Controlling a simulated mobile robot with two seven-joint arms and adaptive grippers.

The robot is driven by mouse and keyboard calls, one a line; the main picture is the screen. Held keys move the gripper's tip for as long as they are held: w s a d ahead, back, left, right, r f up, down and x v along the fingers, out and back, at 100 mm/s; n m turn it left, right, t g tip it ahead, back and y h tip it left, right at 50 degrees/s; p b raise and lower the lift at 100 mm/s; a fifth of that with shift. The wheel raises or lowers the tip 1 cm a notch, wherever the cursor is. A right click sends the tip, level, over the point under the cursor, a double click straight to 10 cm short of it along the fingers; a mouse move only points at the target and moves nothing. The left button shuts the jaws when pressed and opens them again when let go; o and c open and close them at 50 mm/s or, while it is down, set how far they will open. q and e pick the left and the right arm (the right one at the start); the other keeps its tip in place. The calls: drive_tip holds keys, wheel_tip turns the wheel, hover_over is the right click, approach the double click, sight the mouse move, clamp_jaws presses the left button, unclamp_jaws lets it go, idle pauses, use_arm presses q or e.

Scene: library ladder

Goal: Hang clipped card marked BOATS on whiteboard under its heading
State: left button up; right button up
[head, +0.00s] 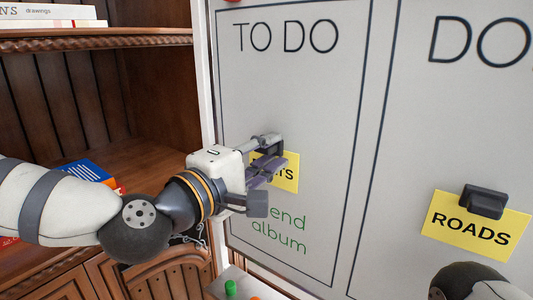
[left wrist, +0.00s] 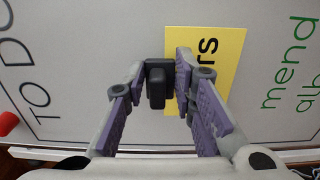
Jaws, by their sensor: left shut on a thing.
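A yellow card (head: 289,183) is at the whiteboard (head: 300,90), below the TO DO heading and above the green words "mend album". Most of its lettering is hidden by my gripper; only the last letters, seemingly "TS", show. My left gripper (head: 273,160) is shut on the black clip (left wrist: 157,85) at the card's edge. In the left wrist view, the yellow card (left wrist: 222,65) appears beside the right finger, close to the board. I cannot tell whether the clip touches the board. My right gripper is out of view.
A second yellow card reading ROADS (head: 468,232) hangs by a black clip (head: 484,201) in the right column, under a partly cut-off heading starting "DO". A wooden bookcase (head: 130,42) with books (head: 88,176) stands left of the board. A tray with a green item (head: 230,288) is below.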

use_arm(q)
drive_tip(key=shift+w+d, duration=0.25)
drive_tip(key=shift+w, duration=0.1)
idle(0.6)
drive_tip(key=o, duration=1.1)
drive_tip(key=shift+c, duration=0.2)
